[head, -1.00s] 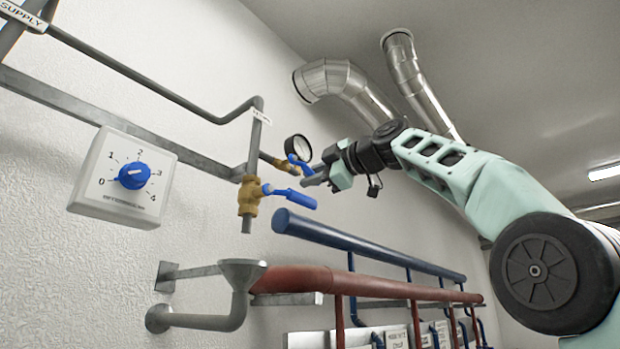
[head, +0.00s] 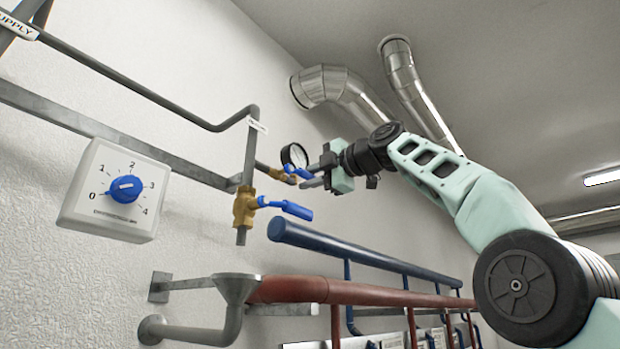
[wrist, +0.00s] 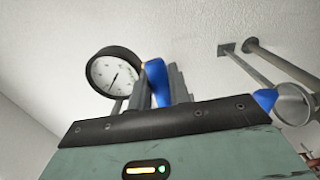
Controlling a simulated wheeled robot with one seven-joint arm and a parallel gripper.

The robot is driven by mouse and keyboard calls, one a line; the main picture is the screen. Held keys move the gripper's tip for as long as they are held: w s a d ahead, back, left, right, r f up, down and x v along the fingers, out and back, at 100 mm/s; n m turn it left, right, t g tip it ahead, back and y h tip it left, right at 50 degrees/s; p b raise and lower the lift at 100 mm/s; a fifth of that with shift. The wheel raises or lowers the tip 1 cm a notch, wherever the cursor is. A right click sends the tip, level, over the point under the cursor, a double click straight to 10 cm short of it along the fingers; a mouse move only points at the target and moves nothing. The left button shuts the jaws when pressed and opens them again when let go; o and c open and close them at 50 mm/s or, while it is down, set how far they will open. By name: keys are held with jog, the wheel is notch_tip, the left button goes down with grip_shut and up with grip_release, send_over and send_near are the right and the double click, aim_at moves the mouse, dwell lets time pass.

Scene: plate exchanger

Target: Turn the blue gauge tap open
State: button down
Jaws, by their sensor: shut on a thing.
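The blue gauge tap (head: 300,172) is a small lever on a brass fitting beside the round pressure gauge (head: 294,156). My gripper (head: 311,175) is at the tap from the right, with its fingers around the lever. In the wrist view the blue lever (wrist: 156,82) stands between the two grey fingers of my gripper (wrist: 160,88), which are shut on it. The gauge (wrist: 114,73) is just left of the fingers there, with a white dial and a dark needle. In the head view, the fingers partly hide the lever.
A larger brass valve with a blue handle (head: 287,208) sits close below the tap. A white box with a blue dial (head: 125,188) is on the wall at left. A blue pipe (head: 350,243) and a red pipe (head: 370,294) run below my arm. A grey funnel (head: 236,285) is lower left.

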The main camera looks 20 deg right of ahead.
jog(key=c, duration=1.3)
grip_release()
jog(key=shift+s, duration=0.1)
jog(key=b+v, duration=0.6)
jog(key=v, duration=1.1)
jog(key=shift+s+r, duration=0.1)
